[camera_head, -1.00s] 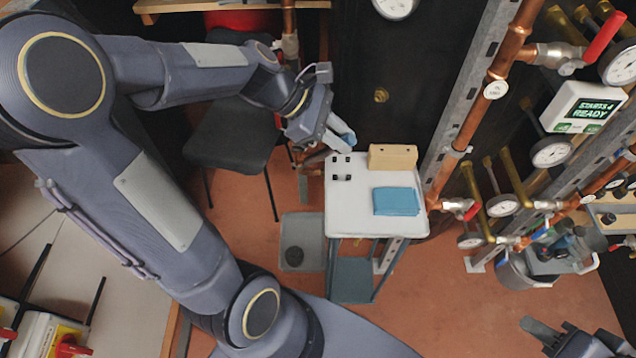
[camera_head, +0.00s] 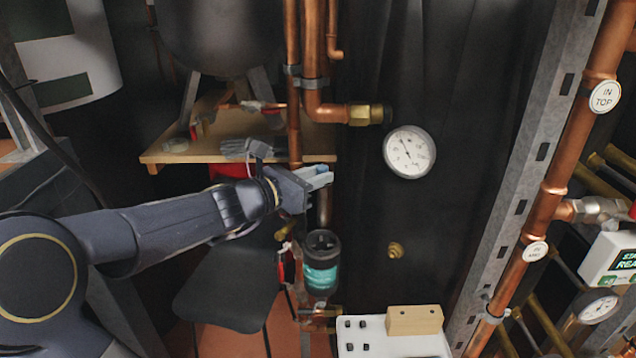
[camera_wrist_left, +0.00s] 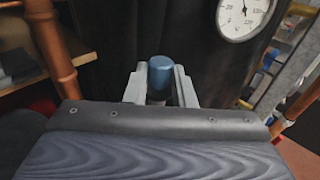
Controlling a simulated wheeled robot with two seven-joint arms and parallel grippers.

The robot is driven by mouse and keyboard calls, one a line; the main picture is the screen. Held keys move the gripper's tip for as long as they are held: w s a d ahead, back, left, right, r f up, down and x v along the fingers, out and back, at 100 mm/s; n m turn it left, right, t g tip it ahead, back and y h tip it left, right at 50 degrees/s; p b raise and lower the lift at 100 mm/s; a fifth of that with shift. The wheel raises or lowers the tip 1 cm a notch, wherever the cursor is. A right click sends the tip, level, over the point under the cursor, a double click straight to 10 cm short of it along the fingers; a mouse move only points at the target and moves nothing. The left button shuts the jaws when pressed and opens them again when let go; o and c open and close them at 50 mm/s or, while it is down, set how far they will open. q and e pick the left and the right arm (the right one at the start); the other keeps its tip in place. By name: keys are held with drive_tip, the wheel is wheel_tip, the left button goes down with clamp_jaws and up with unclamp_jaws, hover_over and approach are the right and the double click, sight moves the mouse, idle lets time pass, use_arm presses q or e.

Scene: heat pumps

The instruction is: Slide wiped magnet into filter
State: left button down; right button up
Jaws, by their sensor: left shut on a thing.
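The filter (camera_head: 321,264), a dark canister with a teal band, stands upright on the copper pipework in the head view. Its dark top faces me. My left gripper (camera_head: 319,176) is above the filter and apart from it. In the left wrist view, my left gripper (camera_wrist_left: 160,88) is shut on the magnet (camera_wrist_left: 160,72), whose rounded blue end shows between the fingers. The rest of the magnet is mostly hidden by the gripper. My right gripper is out of view.
A vertical copper pipe (camera_head: 292,110) runs close behind the left gripper. A wooden shelf (camera_head: 165,150) is at left and a round gauge (camera_head: 409,152) at right. A white-topped stand (camera_head: 390,346) with a wooden block (camera_head: 414,320) is below.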

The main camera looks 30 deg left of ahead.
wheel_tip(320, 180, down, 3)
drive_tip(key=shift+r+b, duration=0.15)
drive_tip(key=shift+b, duration=1)
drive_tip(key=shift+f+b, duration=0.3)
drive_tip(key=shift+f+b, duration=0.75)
idle(0.5)
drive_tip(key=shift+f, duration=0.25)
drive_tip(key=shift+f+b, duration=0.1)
drive_tip(key=shift+b, duration=0.25)
